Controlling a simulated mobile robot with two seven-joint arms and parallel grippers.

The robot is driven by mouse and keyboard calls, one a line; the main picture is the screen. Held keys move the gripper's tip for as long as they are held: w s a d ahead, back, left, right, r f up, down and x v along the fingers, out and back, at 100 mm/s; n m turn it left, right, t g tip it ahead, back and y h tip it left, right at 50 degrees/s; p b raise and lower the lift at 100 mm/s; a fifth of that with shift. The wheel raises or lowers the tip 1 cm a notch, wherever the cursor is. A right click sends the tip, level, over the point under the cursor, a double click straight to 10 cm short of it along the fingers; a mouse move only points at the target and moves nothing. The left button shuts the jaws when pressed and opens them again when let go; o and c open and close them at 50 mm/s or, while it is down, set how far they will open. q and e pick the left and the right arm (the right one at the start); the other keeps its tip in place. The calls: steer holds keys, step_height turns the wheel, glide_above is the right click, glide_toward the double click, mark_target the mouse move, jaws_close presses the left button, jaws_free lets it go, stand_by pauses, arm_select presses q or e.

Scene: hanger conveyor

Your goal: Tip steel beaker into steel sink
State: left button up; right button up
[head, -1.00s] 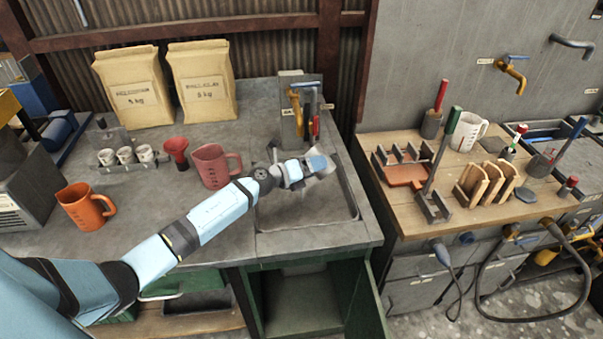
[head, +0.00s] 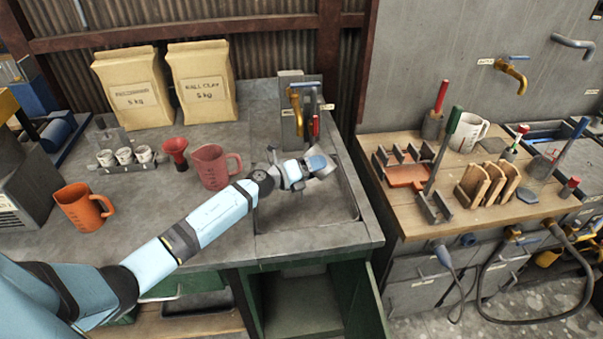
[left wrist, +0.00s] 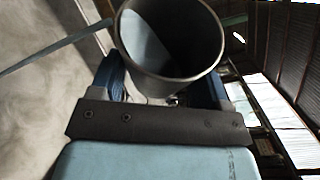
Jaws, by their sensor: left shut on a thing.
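My left gripper (head: 312,166) is over the steel sink (head: 298,208), in the middle of the head view. It is shut on the steel beaker (left wrist: 172,42), whose round open mouth faces the left wrist camera between the two blue fingers. In the head view the beaker is mostly hidden by the gripper, and its exact tilt is hard to tell. The part of its inside that shows looks empty, with the bottom in shadow. A pale grey surface fills the left of the wrist view. My right gripper is not in view.
Brass and red-handled taps (head: 296,105) stand behind the sink. A pink jug (head: 211,167), a red funnel (head: 175,152) and an orange jug (head: 80,208) stand on the counter at left. A wooden bench (head: 450,200) with tools and racks is at right.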

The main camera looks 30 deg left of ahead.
arm_select(q)
steer(key=shift+f+n+t+b, duration=0.1)
steer(key=shift+n+t+b, duration=0.2)
steer(key=shift+n+b, duration=0.25)
steer(key=shift+b, duration=0.3)
stand_by(0.5)
steer(key=shift+a+f+n+h+b, duration=0.1)
steer(key=shift+f+n+h+b, duration=0.05)
steer(key=shift+n+h+b, duration=0.25)
stand_by(0.7)
steer(key=shift+f+n+b, duration=0.15)
steer(key=shift+n+b, duration=0.2)
steer(key=shift+n, duration=0.1)
steer(key=shift+a+t, duration=0.1)
steer(key=shift+t, duration=0.2)
